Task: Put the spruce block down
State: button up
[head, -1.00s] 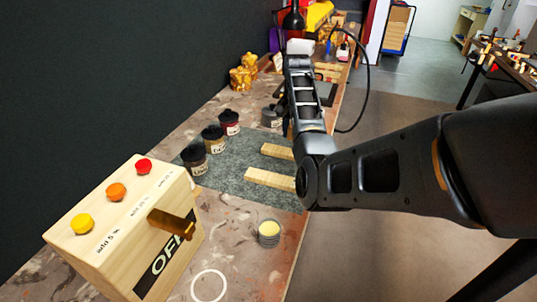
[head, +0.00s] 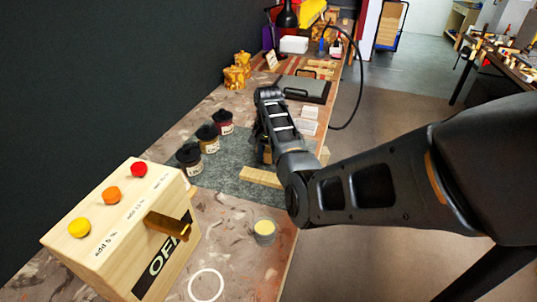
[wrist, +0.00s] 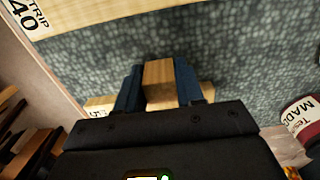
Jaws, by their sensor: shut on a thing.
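My gripper (wrist: 158,88) is shut on a small pale wooden block (wrist: 158,74), which shows between its two blue fingers in the wrist view. The block is over the grey-green mat (wrist: 230,50); I cannot tell whether it touches anything below. Another pale wood piece with a partly hidden label (wrist: 98,104) shows behind the fingers. In the head view my gripper is down over the mat, mostly hidden by my own arm, and the held block is not clear there.
A pale wooden strip (head: 262,178) lies on the mat's near part. Several dark-lidded jars (head: 209,138) stand along its left side. An open tin (head: 264,232) and a wooden box with coloured buttons (head: 125,225) stand nearer. A dark flat case (head: 304,89) lies beyond the mat.

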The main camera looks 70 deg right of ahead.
jog(key=shift+f, duration=0.1)
jog(key=o, duration=1)
